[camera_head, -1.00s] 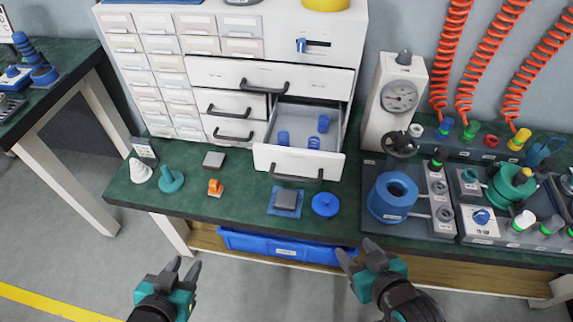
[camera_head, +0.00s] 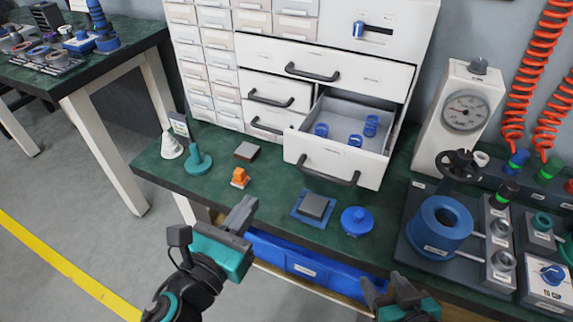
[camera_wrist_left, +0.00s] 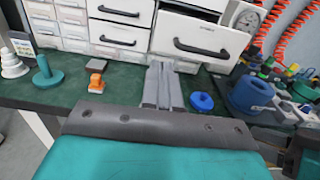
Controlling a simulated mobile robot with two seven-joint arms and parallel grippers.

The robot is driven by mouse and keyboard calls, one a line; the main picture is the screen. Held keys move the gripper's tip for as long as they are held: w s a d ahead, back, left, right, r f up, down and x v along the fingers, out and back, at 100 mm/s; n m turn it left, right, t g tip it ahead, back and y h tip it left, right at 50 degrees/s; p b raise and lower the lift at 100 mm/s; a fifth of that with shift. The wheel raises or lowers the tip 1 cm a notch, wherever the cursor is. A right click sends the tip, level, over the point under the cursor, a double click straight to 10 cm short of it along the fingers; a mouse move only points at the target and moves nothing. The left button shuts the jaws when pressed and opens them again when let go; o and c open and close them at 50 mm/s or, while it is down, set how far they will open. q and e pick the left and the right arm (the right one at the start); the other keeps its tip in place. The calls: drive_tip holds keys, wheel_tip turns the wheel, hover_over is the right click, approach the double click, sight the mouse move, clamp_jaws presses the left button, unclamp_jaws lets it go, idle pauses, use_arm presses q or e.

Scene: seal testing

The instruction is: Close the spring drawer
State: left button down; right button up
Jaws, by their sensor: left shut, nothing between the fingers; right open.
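The spring drawer (camera_head: 338,156) is pulled out of the white cabinet, with a dark handle (camera_head: 328,175) on its front. Several blue springs (camera_head: 355,141) lie inside it. My left gripper (camera_head: 243,212) is shut and empty, in front of the bench edge, below and left of the drawer and apart from it. In the left wrist view its fingers (camera_wrist_left: 163,85) are together, below and left of the drawer front (camera_wrist_left: 203,35). My right gripper (camera_head: 385,290) is open at the lower edge of the head view, in front of the bench and apart from the drawer.
On the green bench (camera_head: 275,205) stand a grey block on a blue plate (camera_head: 313,206), a blue knobbed disc (camera_head: 357,221), an orange part (camera_head: 239,178) and a teal peg (camera_head: 197,160). A gauge press (camera_head: 462,112) stands right of the drawer. A blue bin (camera_head: 305,263) sits below the bench top.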

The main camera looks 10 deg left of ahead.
sight(289, 148)
use_arm(q)
drive_tip(key=p+x, duration=0.1)
drive_tip(key=x, duration=1.3)
use_arm(e)
drive_tip(key=shift+s+r, duration=0.1)
drive_tip(key=shift+r, duration=0.35)
use_arm(q)
drive_tip(key=shift+w+d, duration=0.1)
